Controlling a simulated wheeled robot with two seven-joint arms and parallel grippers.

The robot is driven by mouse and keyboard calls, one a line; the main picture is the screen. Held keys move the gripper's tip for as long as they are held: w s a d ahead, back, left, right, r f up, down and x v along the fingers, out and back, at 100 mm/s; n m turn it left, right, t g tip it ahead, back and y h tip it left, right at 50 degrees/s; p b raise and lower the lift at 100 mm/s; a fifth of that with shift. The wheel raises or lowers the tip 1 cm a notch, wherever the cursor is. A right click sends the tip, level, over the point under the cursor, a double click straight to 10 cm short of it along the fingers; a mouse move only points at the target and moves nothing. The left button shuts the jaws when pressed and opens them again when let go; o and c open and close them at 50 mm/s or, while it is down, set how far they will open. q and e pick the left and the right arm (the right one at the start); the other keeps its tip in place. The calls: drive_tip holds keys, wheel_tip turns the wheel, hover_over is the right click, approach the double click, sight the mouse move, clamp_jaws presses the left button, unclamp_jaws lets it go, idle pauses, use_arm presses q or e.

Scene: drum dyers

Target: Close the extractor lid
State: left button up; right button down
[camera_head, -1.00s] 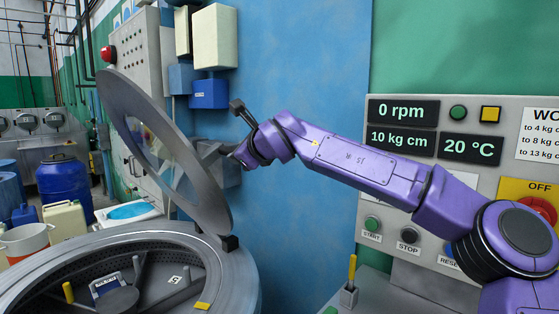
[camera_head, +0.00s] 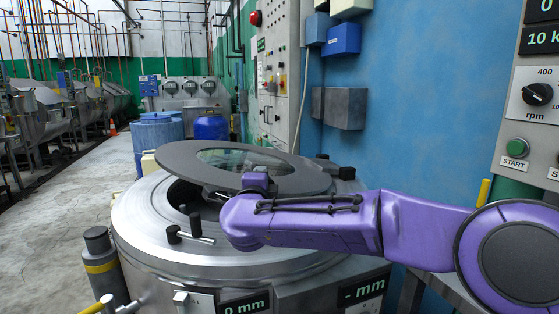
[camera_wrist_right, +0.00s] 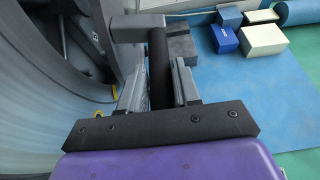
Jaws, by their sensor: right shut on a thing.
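The extractor (camera_head: 140,225) is a round steel drum machine in the middle of the head view. Its lid (camera_head: 180,160), a grey disc with a glass window (camera_head: 238,160), lies low over the drum, slightly tilted. A dark gap shows under its near left edge. My right arm reaches across the drum's front right, its wrist close to the lid's near edge. In the right wrist view my right gripper (camera_wrist_right: 158,88) is shut on a dark bar handle (camera_wrist_right: 160,62), joined to a grey arm. The head view hides the fingers. My left gripper is out of view.
A black-knobbed lever (camera_head: 174,235) stands on the drum's front rim. A grey post with a yellow band (camera_head: 99,262) is at the front left. A control panel with a green START button (camera_head: 516,147) is at right. Open floor (camera_head: 70,215) lies left.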

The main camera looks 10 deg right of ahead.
drive_tip(key=shift+n+t, duration=0.4)
drive_tip(key=shift+n, duration=0.5)
drive_tip(key=f+b, duration=0.1)
drive_tip(key=f, duration=0.1)
drive_tip(key=a+f+b, duration=0.1)
drive_tip(key=f, duration=0.2)
drive_tip(key=f+b, duration=0.1)
drive_tip(key=f, duration=0.2)
drive_tip(key=shift+s+a+f, duration=0.15)
drive_tip(key=shift+a+f, duration=0.1)
drive_tip(key=shift+a, duration=0.15)
drive_tip(key=shift+a+f+n+b, duration=0.1)
drive_tip(key=shift+f+n+b, duration=0.3)
drive_tip(key=shift+f, duration=0.4)
drive_tip(key=shift+f, duration=0.15)
drive_tip(key=c, duration=0.9)
unclamp_jaws()
drive_tip(key=shift+f, duration=0.1)
drive_tip(key=s, duration=0.3)
drive_tip(key=s+a, duration=0.1)
drive_tip(key=s, duration=0.2)
drive_tip(key=s+a, duration=0.1)
drive_tip(key=s, duration=0.3)
drive_tip(key=shift+s+f, duration=0.1)
drive_tip(key=shift+f, duration=0.2)
